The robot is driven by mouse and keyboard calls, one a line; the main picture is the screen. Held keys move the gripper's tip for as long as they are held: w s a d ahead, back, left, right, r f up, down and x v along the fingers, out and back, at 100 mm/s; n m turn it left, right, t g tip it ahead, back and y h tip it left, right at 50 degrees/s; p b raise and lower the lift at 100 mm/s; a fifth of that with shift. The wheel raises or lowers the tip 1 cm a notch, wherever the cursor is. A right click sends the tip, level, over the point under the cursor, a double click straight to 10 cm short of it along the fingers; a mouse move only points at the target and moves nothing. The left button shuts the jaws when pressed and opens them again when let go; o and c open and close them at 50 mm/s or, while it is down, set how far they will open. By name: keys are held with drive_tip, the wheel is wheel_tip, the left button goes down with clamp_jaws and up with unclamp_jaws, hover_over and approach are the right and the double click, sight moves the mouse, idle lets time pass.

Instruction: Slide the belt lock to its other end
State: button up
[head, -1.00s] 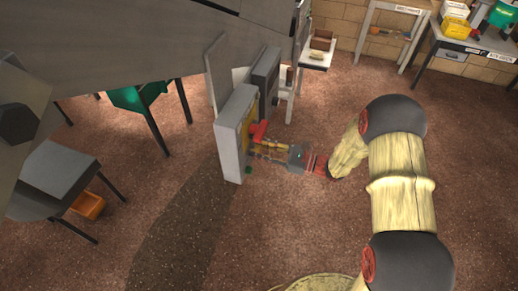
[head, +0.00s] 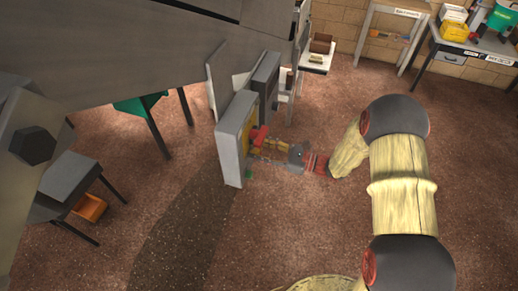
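A grey panel box (head: 233,130) with a yellow face stands upright left of centre in the head view. A red part (head: 259,134) sticks out from its yellow face and may be the belt lock; it is too small to be sure. My gripper (head: 265,150) reaches in from the right and its fingers are at the panel's face, just below the red part. The fingers look apart, but whether they touch or hold anything cannot be told. A small green spot (head: 248,174) shows low on the panel.
A large grey structure (head: 150,50) crosses the upper left. A dark table (head: 68,178) with an orange bin (head: 90,208) is at the left. A small white table (head: 318,60) and benches (head: 470,50) stand at the back. Brown floor (head: 290,220) is open below my arm.

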drive_tip(key=shift+d, duration=0.1)
drive_tip(key=v, duration=1.1)
drive_tip(key=shift+s+d, duration=0.15)
drive_tip(key=shift+d, duration=0.25)
drive_tip(key=shift+f, duration=0.1)
